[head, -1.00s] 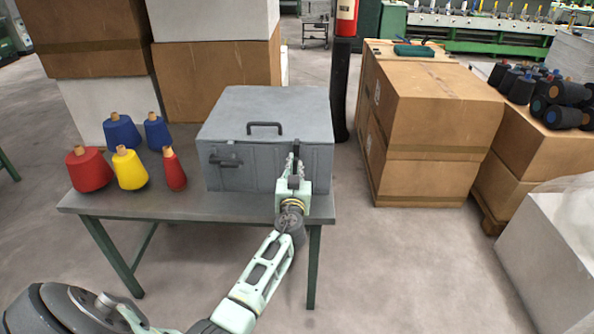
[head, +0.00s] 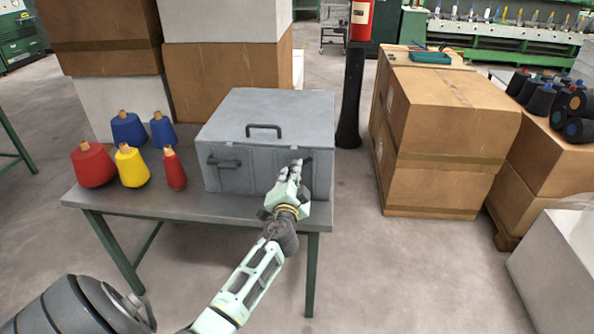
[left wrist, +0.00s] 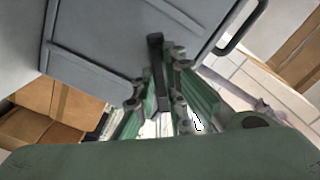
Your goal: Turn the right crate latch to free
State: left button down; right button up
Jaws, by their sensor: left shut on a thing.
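The grey crate (head: 262,125) stands shut on the table, with a black handle on its lid. Its left latch (head: 223,163) lies about level on the front face. My left gripper (head: 295,168) is at the right end of the front face, rolled to a tilt, and shut on the right latch (head: 309,160). In the left wrist view the dark bar of the right latch (left wrist: 155,62) sits between the fingers of my left gripper (left wrist: 158,85). The fingers hide part of the latch in the head view, so its exact angle is hard to tell. My right gripper is not in view.
Red, yellow and blue yarn cones (head: 131,166) stand on the table (head: 150,205) left of the crate. Cardboard boxes (head: 440,130) stand to the right, across open floor. More boxes stand behind the table.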

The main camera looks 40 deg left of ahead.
pick_arm(q)
jog(key=shift+w+m, duration=0.1)
jog(key=shift+m, duration=3.6)
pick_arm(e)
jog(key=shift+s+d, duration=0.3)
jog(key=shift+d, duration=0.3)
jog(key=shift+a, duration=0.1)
pick_arm(q)
jog(key=c, duration=1.9)
grip_release()
jog(key=shift+o, duration=0.5)
jog(key=shift+f, duration=0.15)
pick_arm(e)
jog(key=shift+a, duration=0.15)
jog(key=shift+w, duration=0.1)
